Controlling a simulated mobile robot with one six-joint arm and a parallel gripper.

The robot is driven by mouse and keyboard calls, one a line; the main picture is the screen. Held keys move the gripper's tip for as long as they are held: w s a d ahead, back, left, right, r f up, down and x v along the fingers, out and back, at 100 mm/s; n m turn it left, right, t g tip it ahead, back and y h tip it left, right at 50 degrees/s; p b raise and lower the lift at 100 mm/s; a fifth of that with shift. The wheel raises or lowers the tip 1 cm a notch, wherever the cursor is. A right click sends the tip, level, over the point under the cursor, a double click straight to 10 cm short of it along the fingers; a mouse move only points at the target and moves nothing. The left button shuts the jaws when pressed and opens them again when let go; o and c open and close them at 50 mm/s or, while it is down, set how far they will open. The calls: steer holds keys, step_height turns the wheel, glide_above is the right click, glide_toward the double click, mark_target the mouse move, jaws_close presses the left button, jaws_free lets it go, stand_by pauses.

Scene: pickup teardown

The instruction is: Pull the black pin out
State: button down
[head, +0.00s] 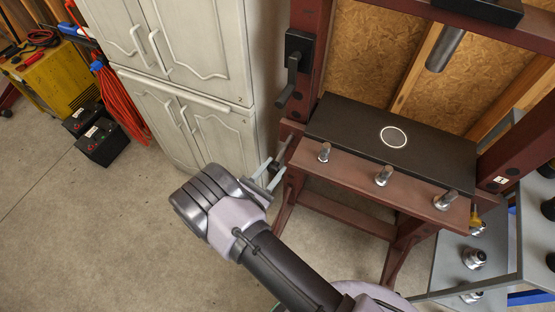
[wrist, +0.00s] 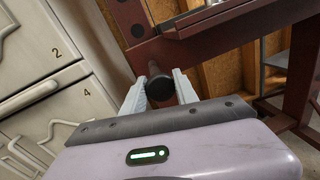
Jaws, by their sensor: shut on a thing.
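The black pin (wrist: 157,82) shows in the wrist view as a dark round knob end at the side of the press's dark red left post (wrist: 172,48). My gripper (wrist: 162,88) has its two pale fingers on either side of the knob and is shut on it. In the head view my gripper (head: 271,172) is at the outer left side of the press frame, low beside the post. There the pin is small and mostly covered by the fingers. How deep the pin sits in the post is hidden.
The press table carries a black plate (head: 350,124) and several metal pegs along its front. A black crank handle (head: 292,80) is above my gripper. White cabinets (head: 190,60) stand close on the left. A grey cart (head: 463,250) is at right. Floor at front left is clear.

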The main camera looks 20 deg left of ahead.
steer(key=c, duration=0.9)
jaws_free()
steer(key=shift+c, duration=0.2)
steer(key=p+v, duration=0.3)
steer(key=v, duration=1.4)
steer(key=shift+s, duration=0.2)
steer(key=shift+a, duration=0.1)
